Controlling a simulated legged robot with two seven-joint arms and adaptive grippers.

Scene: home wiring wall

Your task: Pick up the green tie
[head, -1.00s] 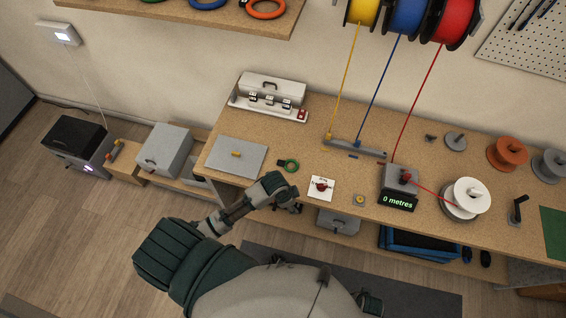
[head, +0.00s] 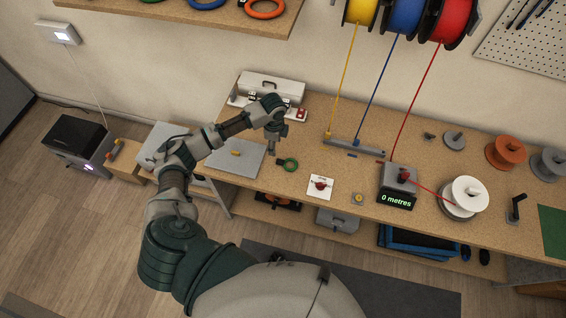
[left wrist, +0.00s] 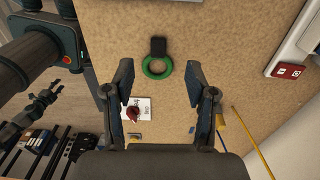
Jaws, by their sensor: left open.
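The green tie (head: 291,165) is a small green ring with a dark block at one side, lying flat on the wooden bench. In the left wrist view the green tie (left wrist: 157,68) shows between and beyond my two fingers, with its dark block (left wrist: 158,46) at the far side. My left gripper (head: 271,150) hangs over the bench just left of the tie in the head view. In the left wrist view my left gripper (left wrist: 159,75) is open and empty, its fingers apart on both sides of the tie.
A grey plate (head: 236,158) lies left of the tie. A white card with a red knob (head: 320,186) is to the right. A white box (head: 270,88) stands behind my arm. A metre counter (head: 398,184) and a white spool (head: 466,196) stand further right.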

